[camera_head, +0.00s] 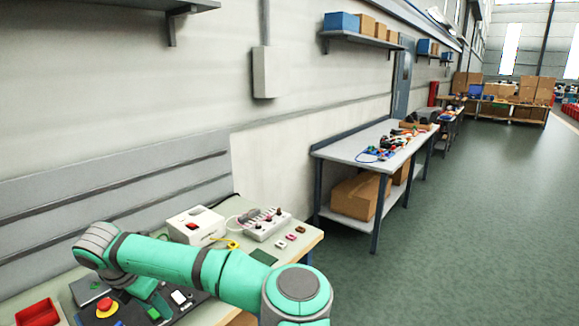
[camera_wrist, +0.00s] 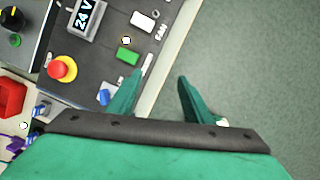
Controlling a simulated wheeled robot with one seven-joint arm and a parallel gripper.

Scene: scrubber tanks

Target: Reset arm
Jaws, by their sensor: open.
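My gripper (camera_wrist: 160,88) shows in the wrist view with its two green fingers apart and nothing between them. It hangs above the table's edge (camera_wrist: 176,62), with the left finger over the black control panel (camera_wrist: 102,52) side and the right finger over the floor. My green arm stretches across the lower left of the head view, over the workbench (camera_head: 312,237); the gripper itself cannot be made out there. The panel carries a red button on a yellow base (camera_wrist: 62,68), a green block (camera_wrist: 127,57) and a display reading 24 V (camera_wrist: 85,18).
A white box with a red top part (camera_head: 195,226) and a white strip with knobs (camera_head: 265,224) stand on the workbench. A red bin (camera_head: 40,312) is at the lower left. A second table (camera_head: 350,149) stands farther back. The green floor (camera_head: 480,210) to the right is clear.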

